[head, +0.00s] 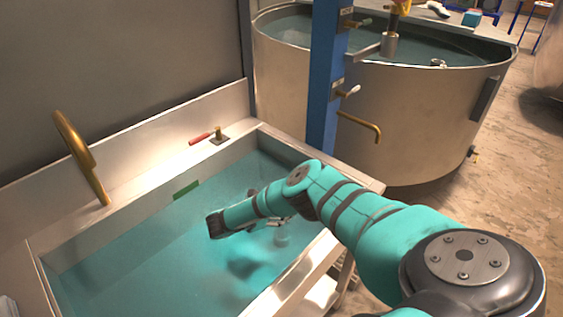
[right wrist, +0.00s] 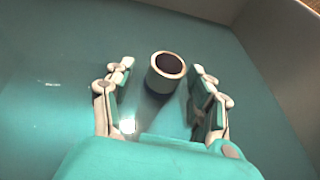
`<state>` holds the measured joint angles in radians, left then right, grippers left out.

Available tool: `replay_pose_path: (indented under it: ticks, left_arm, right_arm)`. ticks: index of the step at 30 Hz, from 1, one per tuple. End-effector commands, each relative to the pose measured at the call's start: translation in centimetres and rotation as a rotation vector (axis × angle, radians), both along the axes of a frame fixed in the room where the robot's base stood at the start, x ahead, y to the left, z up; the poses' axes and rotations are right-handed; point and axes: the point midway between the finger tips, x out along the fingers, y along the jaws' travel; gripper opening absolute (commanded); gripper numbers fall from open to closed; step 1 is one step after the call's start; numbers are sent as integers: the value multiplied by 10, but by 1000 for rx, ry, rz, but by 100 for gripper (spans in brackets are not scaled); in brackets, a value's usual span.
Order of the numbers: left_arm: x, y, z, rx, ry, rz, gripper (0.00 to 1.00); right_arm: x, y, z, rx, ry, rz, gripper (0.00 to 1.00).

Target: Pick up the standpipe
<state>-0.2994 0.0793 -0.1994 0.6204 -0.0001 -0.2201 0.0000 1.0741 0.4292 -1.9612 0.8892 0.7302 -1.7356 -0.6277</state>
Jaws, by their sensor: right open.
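My right gripper (right wrist: 162,66) is open, with one finger on each side of the standpipe and a visible gap on both sides. In the head view the right gripper (head: 275,222) is low inside the sink, partly hidden behind my forearm. My left gripper is not in view.
The sink (head: 130,249) has raised walls around the arm. A brass tap (head: 82,160) and a red-handled valve (head: 207,137) are at its back edge. A blue post (head: 325,85) stands behind the sink, and a large round metal tank (head: 430,110) is beyond it.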

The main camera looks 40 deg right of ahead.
Motion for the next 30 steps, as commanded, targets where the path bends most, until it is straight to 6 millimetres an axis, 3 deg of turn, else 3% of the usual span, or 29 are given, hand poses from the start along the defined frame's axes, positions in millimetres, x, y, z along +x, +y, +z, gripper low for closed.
replay_pose_path:
  ticks: [8, 20, 30]
  left_arm:
    - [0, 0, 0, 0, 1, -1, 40]
    - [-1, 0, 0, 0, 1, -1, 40]
    - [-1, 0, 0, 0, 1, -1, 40]
  right_arm:
    - [0, -2, -1, 0, 1, 0, 52]
    - [0, -2, -1, 0, 1, 0, 0]
    - [0, -2, -1, 0, -1, 1, 0]
